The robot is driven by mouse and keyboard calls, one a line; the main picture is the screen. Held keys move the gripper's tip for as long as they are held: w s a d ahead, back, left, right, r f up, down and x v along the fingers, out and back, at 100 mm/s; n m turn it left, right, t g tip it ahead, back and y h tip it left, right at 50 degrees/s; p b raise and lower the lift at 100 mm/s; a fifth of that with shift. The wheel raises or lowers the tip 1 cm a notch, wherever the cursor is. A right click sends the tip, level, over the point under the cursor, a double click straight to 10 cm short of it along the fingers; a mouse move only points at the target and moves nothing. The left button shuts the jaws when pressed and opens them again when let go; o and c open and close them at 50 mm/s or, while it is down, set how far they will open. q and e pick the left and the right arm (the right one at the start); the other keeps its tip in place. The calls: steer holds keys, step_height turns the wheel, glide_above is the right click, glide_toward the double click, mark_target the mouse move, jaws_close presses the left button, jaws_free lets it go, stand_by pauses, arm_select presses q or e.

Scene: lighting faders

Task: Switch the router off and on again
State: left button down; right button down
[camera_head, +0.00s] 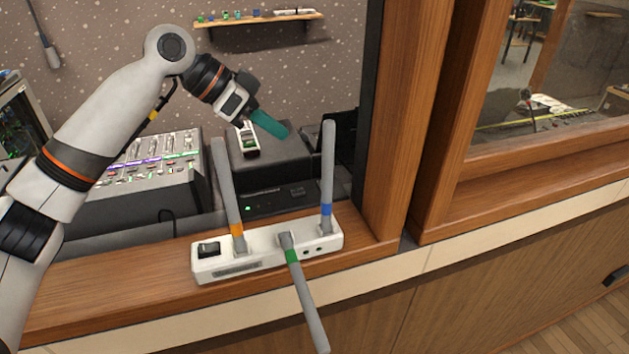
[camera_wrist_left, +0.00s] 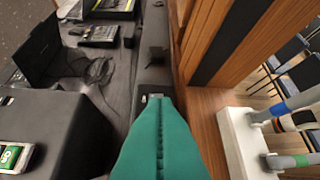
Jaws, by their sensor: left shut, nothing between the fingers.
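The router (camera_head: 262,252) is a white box on the wooden ledge, with three grey antennas banded orange, blue and green. The orange and blue ones stand up; the green one (camera_head: 305,300) hangs over the front edge. A black rocker switch (camera_head: 208,249) sits at the router's left end; its position is too small to tell. My left gripper (camera_head: 283,132), with teal fingers, is shut and empty, above and behind the router, apart from it. In the left wrist view the shut fingers (camera_wrist_left: 157,105) point ahead and part of the router (camera_wrist_left: 240,145) shows at right. My right gripper is out of view.
A fader console (camera_head: 150,165) stands behind the ledge at left. Black boxes (camera_head: 275,160) stand behind the router, one carrying a small phone-like device (camera_head: 248,140). A wooden post (camera_head: 400,120) rises right of the router. The ledge left of the router is clear.

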arm_select(q)
steer(key=p, duration=0.3)
glide_above(315, 191)
step_height(315, 191, down, 7)
steer(key=shift+w+a+r, duration=0.1)
steer(key=shift+w+r, duration=0.05)
step_height(315, 191, down, 3)
steer(key=shift+f+p, duration=0.2)
steer(key=shift+p, duration=0.2)
steer(key=shift+s+f, duration=0.2)
steer(key=shift+f, duration=0.3)
